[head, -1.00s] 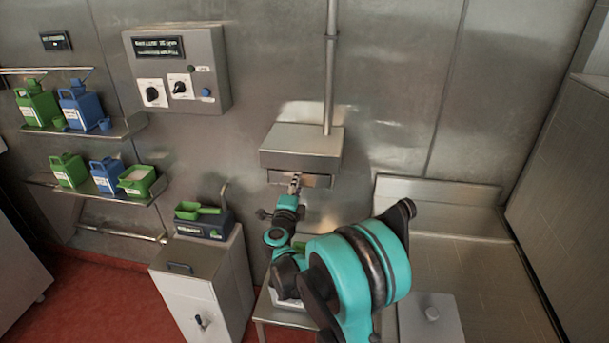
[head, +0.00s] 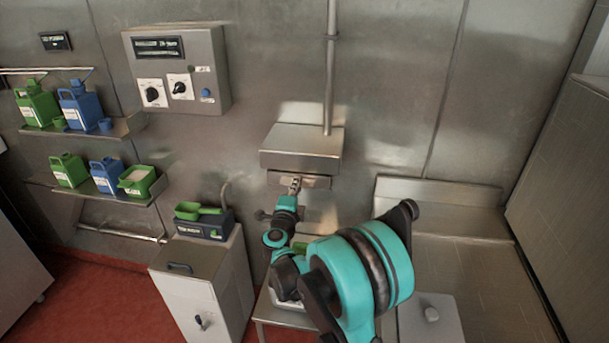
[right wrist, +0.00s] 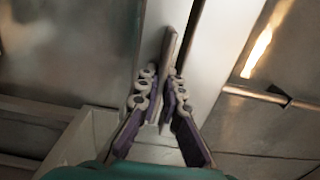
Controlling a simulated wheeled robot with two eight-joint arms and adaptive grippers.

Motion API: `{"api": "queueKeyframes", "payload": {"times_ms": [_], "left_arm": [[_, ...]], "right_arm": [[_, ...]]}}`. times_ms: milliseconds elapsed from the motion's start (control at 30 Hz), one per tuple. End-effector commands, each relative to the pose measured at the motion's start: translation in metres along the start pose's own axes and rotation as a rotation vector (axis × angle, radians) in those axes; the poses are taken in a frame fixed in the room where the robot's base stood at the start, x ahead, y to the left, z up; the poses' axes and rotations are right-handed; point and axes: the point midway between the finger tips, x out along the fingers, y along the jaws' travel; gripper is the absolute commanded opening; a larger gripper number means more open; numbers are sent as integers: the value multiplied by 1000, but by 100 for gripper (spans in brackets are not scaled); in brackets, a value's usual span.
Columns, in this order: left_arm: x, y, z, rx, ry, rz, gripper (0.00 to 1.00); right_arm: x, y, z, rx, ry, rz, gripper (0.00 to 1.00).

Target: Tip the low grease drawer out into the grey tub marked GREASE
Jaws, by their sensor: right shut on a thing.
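The low grease drawer (head: 318,183) is a shallow metal drawer under the steel wall box (head: 300,145). Its front stands slightly out from the box. My right gripper (head: 295,185) is at the middle of the drawer front. In the right wrist view its fingers (right wrist: 162,92) are shut on the drawer's thin handle (right wrist: 171,50). A pale tub-like rim (head: 290,305) shows below, mostly hidden behind my right arm. I cannot read any GREASE mark on it. My left gripper is not in view.
A white cabinet (head: 195,285) with a dark box and green scoop (head: 197,210) stands left of my arm. Shelves with green and blue jugs (head: 75,105) and a control box (head: 178,70) are on the wall. A steel basin (head: 440,190) lies right.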

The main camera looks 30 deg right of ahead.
Motion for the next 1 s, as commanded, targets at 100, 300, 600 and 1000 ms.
{"api": "queueKeyframes", "payload": {"times_ms": [100,300,600,1000], "left_arm": [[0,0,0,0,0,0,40],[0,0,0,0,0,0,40],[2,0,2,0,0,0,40],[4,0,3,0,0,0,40]], "right_arm": [[0,0,0,-1,0,-1,0],[-2,0,0,-1,0,-1,0],[-37,0,1,-1,-2,-1,0],[-85,0,0,-1,-1,-1,0]]}}
